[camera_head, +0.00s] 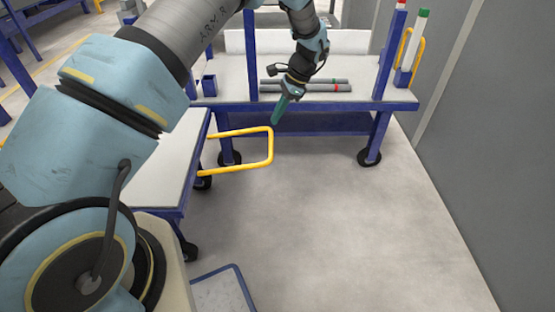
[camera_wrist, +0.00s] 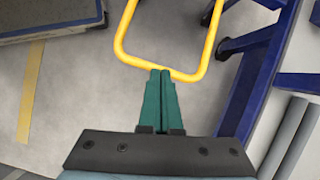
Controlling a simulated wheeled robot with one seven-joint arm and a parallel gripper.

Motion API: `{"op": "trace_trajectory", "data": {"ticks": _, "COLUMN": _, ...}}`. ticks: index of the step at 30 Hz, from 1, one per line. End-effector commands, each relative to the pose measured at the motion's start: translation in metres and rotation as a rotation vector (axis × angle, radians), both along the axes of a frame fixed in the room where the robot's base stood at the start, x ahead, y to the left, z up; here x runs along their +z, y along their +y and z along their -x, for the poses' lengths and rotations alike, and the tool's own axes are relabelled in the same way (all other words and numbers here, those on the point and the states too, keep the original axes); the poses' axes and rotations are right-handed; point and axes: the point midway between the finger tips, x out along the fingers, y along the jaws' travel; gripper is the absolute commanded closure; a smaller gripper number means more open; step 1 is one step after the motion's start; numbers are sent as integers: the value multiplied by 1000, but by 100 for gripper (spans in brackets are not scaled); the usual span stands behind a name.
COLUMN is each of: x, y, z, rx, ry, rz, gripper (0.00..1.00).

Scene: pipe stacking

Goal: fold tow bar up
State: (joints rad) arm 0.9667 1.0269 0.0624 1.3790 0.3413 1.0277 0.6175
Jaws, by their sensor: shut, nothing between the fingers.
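The tow bar (camera_head: 271,148) is a yellow U-shaped bar that sticks out to the right from the low cart at the left. Its closed end faces right, over open floor. In the wrist view the yellow bar (camera_wrist: 207,50) is at the top, its closed end at the fingertips. My gripper (camera_head: 275,122) has green fingers pointing down, just at the far corner of the bar. In the wrist view my gripper (camera_wrist: 162,72) is shut, its two fingers together and empty. The tips overlap the bar's edge; I cannot tell whether they touch it.
The low cart (camera_head: 160,165) has a white top and blue frame on wheels. A grey wall (camera_head: 500,150) is at the right. The floor (camera_head: 350,230) in front is clear.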

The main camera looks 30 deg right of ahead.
Motion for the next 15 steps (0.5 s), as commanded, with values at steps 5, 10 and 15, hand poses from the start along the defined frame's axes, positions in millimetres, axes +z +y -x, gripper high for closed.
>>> {"op": "trace_trajectory", "data": {"ticks": 5, "x": -59, "y": -47, "z": 27, "rx": -184, "ry": 8, "rz": -82, "gripper": 100}}
{"op": "trace_trajectory", "data": {"ticks": 10, "x": -68, "y": -59, "z": 34, "rx": -234, "ry": 8, "rz": -104, "gripper": 100}}
{"op": "trace_trajectory", "data": {"ticks": 15, "x": -67, "y": -58, "z": 34, "rx": -233, "ry": 9, "rz": -105, "gripper": 100}}
